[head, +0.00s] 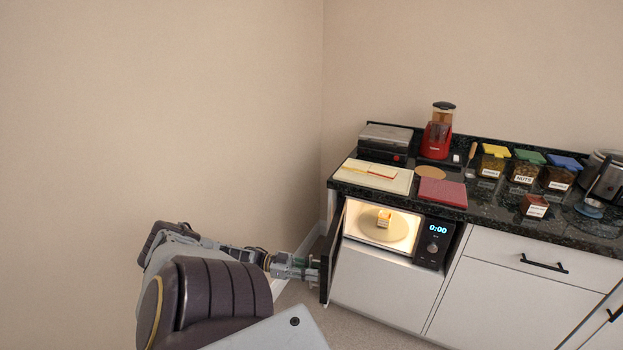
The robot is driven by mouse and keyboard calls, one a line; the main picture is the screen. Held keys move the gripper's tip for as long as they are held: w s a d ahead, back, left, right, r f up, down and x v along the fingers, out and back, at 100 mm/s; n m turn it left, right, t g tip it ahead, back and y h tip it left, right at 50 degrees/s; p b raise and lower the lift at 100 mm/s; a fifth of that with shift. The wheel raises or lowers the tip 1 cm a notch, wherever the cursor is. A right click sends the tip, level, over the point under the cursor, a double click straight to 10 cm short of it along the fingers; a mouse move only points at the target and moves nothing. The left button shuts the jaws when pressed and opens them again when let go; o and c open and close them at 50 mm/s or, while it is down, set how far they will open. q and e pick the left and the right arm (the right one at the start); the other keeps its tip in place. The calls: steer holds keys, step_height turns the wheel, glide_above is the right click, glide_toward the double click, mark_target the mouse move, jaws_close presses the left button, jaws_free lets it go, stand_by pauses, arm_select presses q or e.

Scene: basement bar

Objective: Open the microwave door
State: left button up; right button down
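The microwave (432,243) is built into the cabinet under the counter's left end. Its display reads 0:00. Its dark door (331,250) stands wide open, swung out to the left and seen nearly edge-on. My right gripper is not in view.
The dark counter (480,212) holds a cutting board (370,176), a red cloth (443,191), a grill (386,140), a red appliance (437,139) and several lidded jars. A drawer handle (544,264) sticks out at the right. The left wall (150,130) is bare.

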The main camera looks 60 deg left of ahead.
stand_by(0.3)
arm_select(q)
steer(key=shift+v, duration=5.95)
steer(key=shift+s, duration=0.1)
